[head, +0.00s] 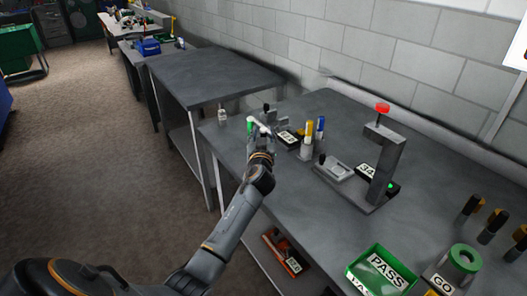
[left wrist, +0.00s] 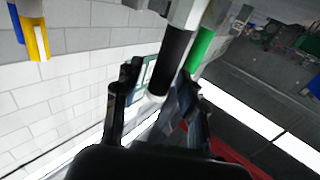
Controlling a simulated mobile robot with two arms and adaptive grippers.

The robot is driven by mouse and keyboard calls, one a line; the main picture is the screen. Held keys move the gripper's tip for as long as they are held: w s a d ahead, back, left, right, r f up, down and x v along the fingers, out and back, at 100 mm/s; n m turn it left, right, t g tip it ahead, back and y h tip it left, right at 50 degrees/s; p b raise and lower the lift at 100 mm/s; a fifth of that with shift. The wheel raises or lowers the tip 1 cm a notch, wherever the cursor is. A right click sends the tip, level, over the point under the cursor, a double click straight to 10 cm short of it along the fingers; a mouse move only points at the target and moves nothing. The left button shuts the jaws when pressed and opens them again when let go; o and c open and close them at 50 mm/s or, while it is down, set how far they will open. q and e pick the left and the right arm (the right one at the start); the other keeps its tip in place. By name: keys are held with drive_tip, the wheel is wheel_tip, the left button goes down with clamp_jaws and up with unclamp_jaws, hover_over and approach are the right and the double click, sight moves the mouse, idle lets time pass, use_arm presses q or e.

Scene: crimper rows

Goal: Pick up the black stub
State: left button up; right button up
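My left gripper (left wrist: 156,105) is open, with one dark finger on each side of the picture's middle. In the head view my left gripper (head: 262,142) is at the white holder (head: 264,128) with the green stub (head: 250,127). The black stub is not clear there. My right gripper is out of view.
A holder with yellow (head: 309,128) and blue (head: 320,125) stubs stands just right of my gripper. A press with a red knob (head: 382,108) stands farther right. A green PASS tray (head: 368,252) is near the front. A small bottle (head: 222,117) stands at the table's left edge.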

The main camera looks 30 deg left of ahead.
use_arm(q)
clamp_jaws()
drive_tip(key=shift+r, duration=0.1)
